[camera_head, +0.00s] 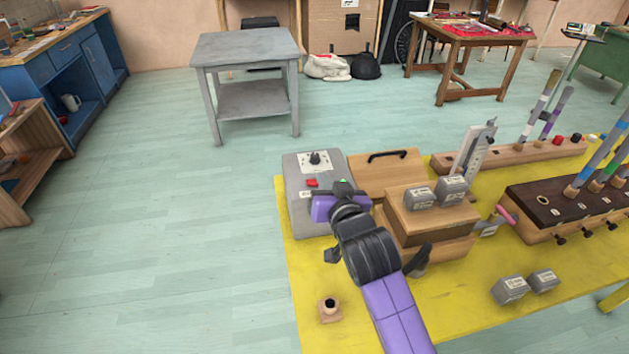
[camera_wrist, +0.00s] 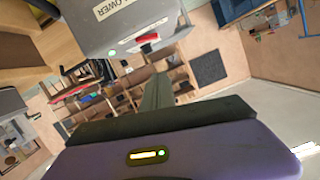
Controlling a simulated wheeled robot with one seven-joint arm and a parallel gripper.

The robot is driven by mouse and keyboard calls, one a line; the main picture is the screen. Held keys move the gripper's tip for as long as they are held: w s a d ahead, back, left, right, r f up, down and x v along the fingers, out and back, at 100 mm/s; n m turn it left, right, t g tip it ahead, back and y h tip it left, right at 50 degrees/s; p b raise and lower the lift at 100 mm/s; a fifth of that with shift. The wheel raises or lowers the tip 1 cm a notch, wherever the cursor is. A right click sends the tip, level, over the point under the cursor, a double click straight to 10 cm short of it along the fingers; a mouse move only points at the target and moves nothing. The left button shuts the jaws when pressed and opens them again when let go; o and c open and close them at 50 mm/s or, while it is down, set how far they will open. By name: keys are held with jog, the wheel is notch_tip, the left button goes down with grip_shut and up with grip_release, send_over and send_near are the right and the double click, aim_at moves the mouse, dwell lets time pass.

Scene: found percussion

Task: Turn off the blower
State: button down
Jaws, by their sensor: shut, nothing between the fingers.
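The blower box (camera_head: 295,172) is a grey box at the left end of the yellow table, with a black dial (camera_head: 315,158) on a white plate. A red switch (camera_head: 312,182) sits near its front edge. In the wrist view the switch (camera_wrist: 147,38) lies beside a lit green lamp (camera_wrist: 112,53) and a partly cut-off BLOWER label (camera_wrist: 118,8). My gripper (camera_wrist: 158,80) is shut and empty. Its fingers point toward the box, just below the switch in the wrist view, seemingly apart from it. In the head view my purple wrist hides part of the box front and the fingertips.
A wooden box (camera_head: 425,217) with grey blocks stands close to the right of my wrist. A small wooden block with a hole (camera_head: 330,311) sits at the front left. A dark-topped rack with rods (camera_head: 560,198) is farther right. Floor left of the table is free.

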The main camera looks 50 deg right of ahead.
send_over(315, 183)
jog(key=s+a, duration=0.1)
jog(key=s, duration=0.1)
jog(key=shift+s+a+f+p, duration=0.1)
jog(key=shift+s+f+p, duration=0.15)
jog(key=shift+f, duration=0.3)
jog(key=f, duration=0.1)
jog(key=w+f, duration=0.1)
jog(key=f, duration=0.1)
jog(key=shift+a, duration=0.15)
jog(key=shift+f, duration=0.65)
jog(key=shift+a, duration=0.1)
